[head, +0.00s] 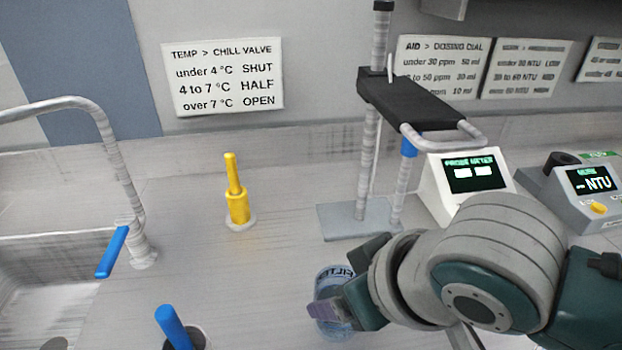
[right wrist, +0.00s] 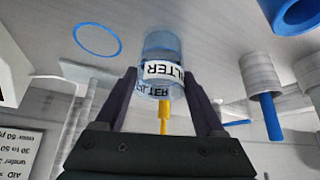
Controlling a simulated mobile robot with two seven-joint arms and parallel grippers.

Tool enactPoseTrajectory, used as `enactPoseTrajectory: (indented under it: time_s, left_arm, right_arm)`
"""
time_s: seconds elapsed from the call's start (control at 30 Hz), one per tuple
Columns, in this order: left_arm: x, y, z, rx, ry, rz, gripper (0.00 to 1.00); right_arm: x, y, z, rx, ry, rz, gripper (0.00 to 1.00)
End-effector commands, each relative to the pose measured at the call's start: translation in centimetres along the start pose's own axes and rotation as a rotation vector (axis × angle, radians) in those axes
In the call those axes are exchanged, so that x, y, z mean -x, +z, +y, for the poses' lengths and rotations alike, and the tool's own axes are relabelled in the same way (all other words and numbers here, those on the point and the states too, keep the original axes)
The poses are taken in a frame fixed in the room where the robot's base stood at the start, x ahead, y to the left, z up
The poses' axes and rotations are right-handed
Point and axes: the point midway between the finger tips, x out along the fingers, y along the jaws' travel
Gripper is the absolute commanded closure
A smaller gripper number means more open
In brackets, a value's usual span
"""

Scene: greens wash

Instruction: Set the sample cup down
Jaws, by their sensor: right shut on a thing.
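The sample cup (head: 334,276) is clear blue with a white band lettered "FILTER". In the head view it is low in the middle, partly hidden by my right gripper (head: 335,312). The right wrist view shows the cup (right wrist: 160,48) between the two dark fingers of the right gripper (right wrist: 163,95), which is shut on it. The cup is close to the counter; I cannot tell whether its base touches. A thin blue ring (right wrist: 97,40) is marked on the counter beside the cup in the wrist view. My left gripper is not in view.
A yellow-handled valve (head: 238,205) stands behind the cup. A stand (head: 355,222), a probe meter (head: 470,180) and an NTU meter (head: 590,195) are behind and right. The sink (head: 50,270) with its tap and a blue-handled tool (head: 173,327) lie left. Counter between is clear.

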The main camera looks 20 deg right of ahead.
Motion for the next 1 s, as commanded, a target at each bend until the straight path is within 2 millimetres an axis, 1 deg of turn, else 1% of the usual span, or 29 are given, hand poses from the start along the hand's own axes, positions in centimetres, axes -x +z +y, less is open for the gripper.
enactPoseTrajectory:
  time_s: [0.03,0.1,0.23,0.3,0.47,0.7,0.83,1.0]
  left_arm:
    - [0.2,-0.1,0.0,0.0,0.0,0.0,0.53]
    - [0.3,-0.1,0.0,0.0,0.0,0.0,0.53]
    - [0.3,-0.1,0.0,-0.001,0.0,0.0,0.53]
    - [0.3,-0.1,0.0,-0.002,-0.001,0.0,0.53]
    - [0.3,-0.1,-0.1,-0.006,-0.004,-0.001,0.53]
    - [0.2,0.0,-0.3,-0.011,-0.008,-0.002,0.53]
    - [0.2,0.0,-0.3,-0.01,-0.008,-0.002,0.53]
    - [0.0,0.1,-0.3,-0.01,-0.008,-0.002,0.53]
  right_arm:
    - [-0.2,-0.4,1.6,0.001,0.007,-0.001,0.9]
    - [-0.4,-0.8,3.2,0.0,0.005,0.0,0.9]
    - [-0.8,-1.4,5.5,-0.001,0.003,0.0,0.9]
    - [-1.0,-1.6,6.2,0.0,0.001,0.0,0.9]
    - [-1.2,-1.8,7.0,0.0,0.0,0.0,0.9]
    - [-1.7,-2.4,10.0,0.0,0.002,-0.001,0.9]
    - [-1.8,-2.8,11.1,-0.001,0.002,0.001,0.9]
    - [-2.9,-2.0,10.9,-0.001,0.0,-0.001,0.9]
